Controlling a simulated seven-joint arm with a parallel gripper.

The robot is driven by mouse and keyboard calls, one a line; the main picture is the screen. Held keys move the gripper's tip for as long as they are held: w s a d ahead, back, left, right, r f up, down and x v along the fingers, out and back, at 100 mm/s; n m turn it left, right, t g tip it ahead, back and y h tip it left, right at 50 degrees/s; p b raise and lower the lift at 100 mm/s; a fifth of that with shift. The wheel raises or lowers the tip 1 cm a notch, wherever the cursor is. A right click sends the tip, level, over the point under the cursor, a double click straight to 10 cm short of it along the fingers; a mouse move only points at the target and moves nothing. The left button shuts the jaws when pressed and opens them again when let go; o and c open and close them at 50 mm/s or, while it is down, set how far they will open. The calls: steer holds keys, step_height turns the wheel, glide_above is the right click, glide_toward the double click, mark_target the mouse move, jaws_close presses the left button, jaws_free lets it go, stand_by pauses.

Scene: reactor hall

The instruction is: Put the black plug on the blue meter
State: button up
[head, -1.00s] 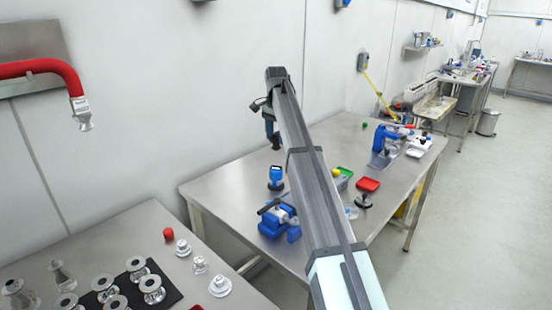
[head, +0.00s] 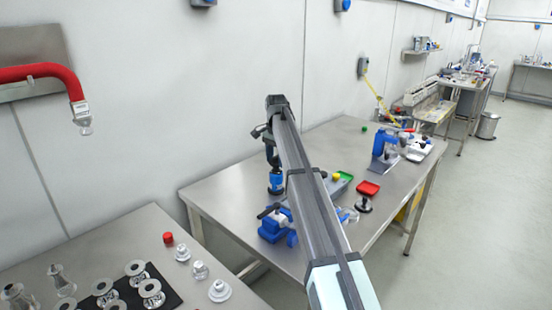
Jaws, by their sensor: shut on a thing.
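The blue meter (head: 276,182) stands upright near the back left of the steel table. My gripper (head: 274,162) points down right above the meter and hides its top. It is shut on a small dark thing, which I take to be the black plug. The plug is too small and too dark to tell apart from the fingers. I cannot tell whether it touches the meter's top.
A blue vise-like tool (head: 276,226) stands in front of the meter. A red tray (head: 368,188), a black-knobbed piece (head: 363,204) and a blue press (head: 384,146) are to the right. Metal fittings (head: 150,290) fill the near left table. My arm hides the table's middle.

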steer(key=o, duration=1)
steer(key=shift+f, duration=0.1)
steer(key=shift+o, duration=0.2)
step_height(320, 180, up, 12)
